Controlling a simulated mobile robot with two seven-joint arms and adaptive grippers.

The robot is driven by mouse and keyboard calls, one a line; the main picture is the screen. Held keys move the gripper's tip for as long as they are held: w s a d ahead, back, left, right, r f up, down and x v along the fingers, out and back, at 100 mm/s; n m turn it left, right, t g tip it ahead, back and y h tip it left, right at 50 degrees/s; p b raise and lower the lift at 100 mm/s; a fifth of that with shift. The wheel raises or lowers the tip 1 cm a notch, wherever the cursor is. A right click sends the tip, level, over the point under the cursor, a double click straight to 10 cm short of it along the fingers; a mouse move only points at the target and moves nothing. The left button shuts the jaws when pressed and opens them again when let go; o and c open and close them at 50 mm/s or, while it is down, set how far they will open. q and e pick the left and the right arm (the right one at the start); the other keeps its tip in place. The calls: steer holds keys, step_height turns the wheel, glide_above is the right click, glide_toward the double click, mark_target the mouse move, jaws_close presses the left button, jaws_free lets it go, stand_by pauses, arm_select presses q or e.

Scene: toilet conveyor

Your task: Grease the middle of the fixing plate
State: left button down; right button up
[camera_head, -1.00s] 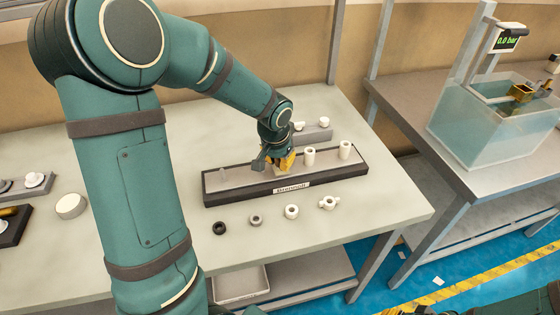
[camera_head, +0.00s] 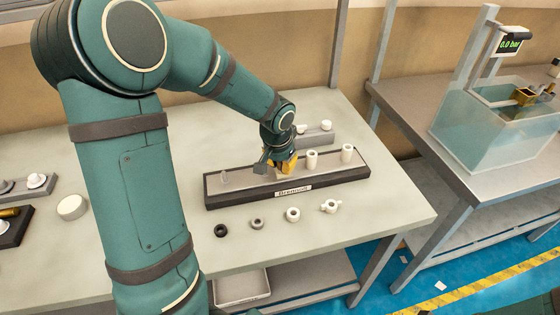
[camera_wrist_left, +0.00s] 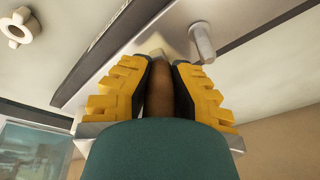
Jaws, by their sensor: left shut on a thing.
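My left gripper (camera_head: 286,165) is low over the middle of a long grey-topped plate with dark sides (camera_head: 235,180), which I take as the fixing plate. In the left wrist view its yellow fingers (camera_wrist_left: 158,92) are shut on a brown handle-like tool (camera_wrist_left: 160,100). White cylinders stand on the plate, one nearer (camera_head: 311,159) and one farther right (camera_head: 347,153). The right gripper is out of view.
In front of the plate lie a black ring (camera_head: 220,230), a grey ring (camera_head: 257,223), a white ring (camera_head: 292,214) and a white winged nut (camera_head: 330,206). A water tank (camera_head: 480,125) is on the right table.

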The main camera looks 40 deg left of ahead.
arm_select(q)
steer(key=shift+s+d+b, duration=0.4)
steer(key=shift+s+d, duration=0.2)
steer(key=shift+d, duration=0.1)
steer(key=shift+w+a+p, duration=0.7)
steer(key=shift+w+a, duration=0.55)
steer(key=shift+a, duration=0.2)
steer(key=shift+s+d+b, duration=0.45)
steer(key=shift+s+d, duration=0.1)
steer(key=shift+d, duration=0.05)
steer(key=shift+s+d+b, duration=0.35)
steer(key=shift+s+d, duration=0.35)
steer(key=shift+d, duration=0.15)
steer(key=shift+w+a+f+p, duration=0.1)
steer(key=shift+w+a+p, duration=0.45)
steer(key=shift+w+a, duration=0.8)
steer(key=c, duration=1.6)
jaws_free()
steer(key=shift+s+a, duration=0.1)
steer(key=shift+s, duration=0.05)
jaws_close()
